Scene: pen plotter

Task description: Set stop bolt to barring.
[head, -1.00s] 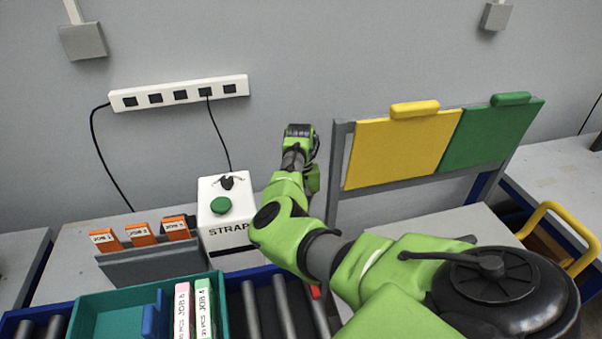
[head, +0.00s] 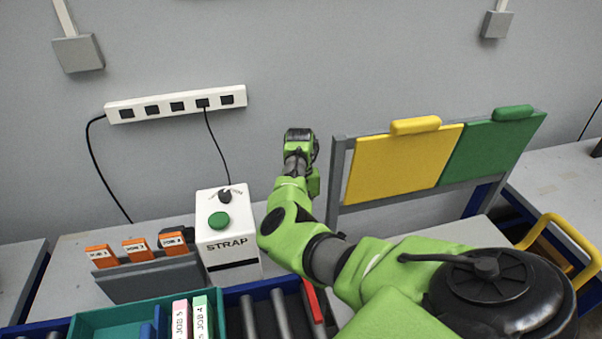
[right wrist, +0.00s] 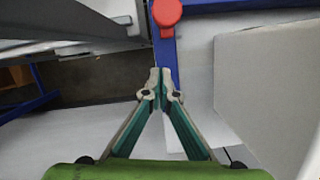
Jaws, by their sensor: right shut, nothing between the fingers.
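My right arm reaches away across the head view, and its gripper is hidden behind the wrist there. In the right wrist view my right gripper (right wrist: 160,85) is shut with its fingertips together and empty. A round red knob (right wrist: 167,14) sits just beyond the fingertips, apart from them, at a blue rail (right wrist: 168,55). It may be the stop bolt's handle; its setting cannot be read. In the head view a red piece (head: 312,300) shows at the right end of the rollers, partly covered by my arm. I cannot tell whether it is the same part. My left gripper is not in view.
A white STRAP box (head: 229,256) with a green button and black knob stands left of my arm. Orange cards stand in a grey rack (head: 150,279); a teal tray (head: 97,319) is in front. Yellow (head: 400,167) and green (head: 490,150) panels stand at right.

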